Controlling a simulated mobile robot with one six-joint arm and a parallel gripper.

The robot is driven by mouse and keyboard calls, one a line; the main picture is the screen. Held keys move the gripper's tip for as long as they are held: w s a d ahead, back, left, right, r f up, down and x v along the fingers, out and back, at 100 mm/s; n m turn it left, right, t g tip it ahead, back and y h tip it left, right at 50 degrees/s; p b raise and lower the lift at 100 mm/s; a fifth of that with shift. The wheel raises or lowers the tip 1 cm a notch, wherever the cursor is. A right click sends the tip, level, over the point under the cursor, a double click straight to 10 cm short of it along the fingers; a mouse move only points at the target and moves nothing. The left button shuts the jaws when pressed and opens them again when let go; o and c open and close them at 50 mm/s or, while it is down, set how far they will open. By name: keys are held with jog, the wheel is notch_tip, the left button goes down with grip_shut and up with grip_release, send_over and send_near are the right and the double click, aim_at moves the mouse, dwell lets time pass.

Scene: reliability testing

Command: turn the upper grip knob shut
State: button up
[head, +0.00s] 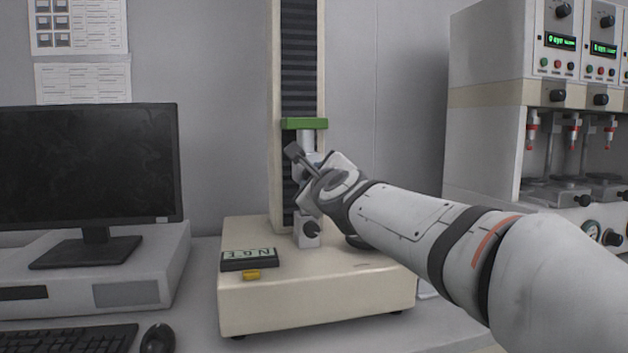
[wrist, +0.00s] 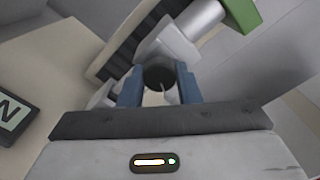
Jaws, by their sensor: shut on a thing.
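The upper grip knob (wrist: 160,78) is a dark round knob on the pale upper grip (wrist: 168,44). In the wrist view it sits between the two blue fingers of my gripper (wrist: 159,71), which is shut on it from both sides. A pale line shows on the knob's face. In the head view my gripper (head: 313,166) covers the upper grip and hides the knob. A silver rod (head: 307,138) joins the upper grip to the green crosshead (head: 304,123) above. The knob's turn angle is hard to tell.
The lower grip (head: 306,241) with its own black knob (head: 311,229) stands just below my gripper on the tester's cream base (head: 320,290). A display (head: 249,260) and a yellow button (head: 251,275) are at front left. A monitor (head: 88,165) stands left, a test cabinet (head: 485,140) right.

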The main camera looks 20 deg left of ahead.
jog(key=shift+m, duration=0.3)
jog(key=o, duration=1)
jog(key=shift+c, duration=0.2)
jog(key=shift+s, duration=0.1)
jog(key=v, duration=0.7)
jog(key=shift+s+d, duration=0.2)
jog(key=shift+s, duration=0.1)
jog(key=s+d+n+g+h+p, duration=0.25)
jog(key=d+n+p, duration=0.4)
jog(key=p, duration=0.35)
jog(key=s+d+n+g+h+p, duration=0.25)
jog(key=d+n+p, duration=0.35)
jog(key=d+p, duration=0.3)
jog(key=s+d+n+g+h+p, duration=0.4)
jog(key=s+d+n+g+p, duration=0.3)
jog(key=s+d+p, duration=0.9)
jog(key=shift+s+f+n+g+h+p, duration=0.25)
jog(key=shift+f+n+g+h+p, duration=0.15)
jog(key=shift+p, duration=0.25)
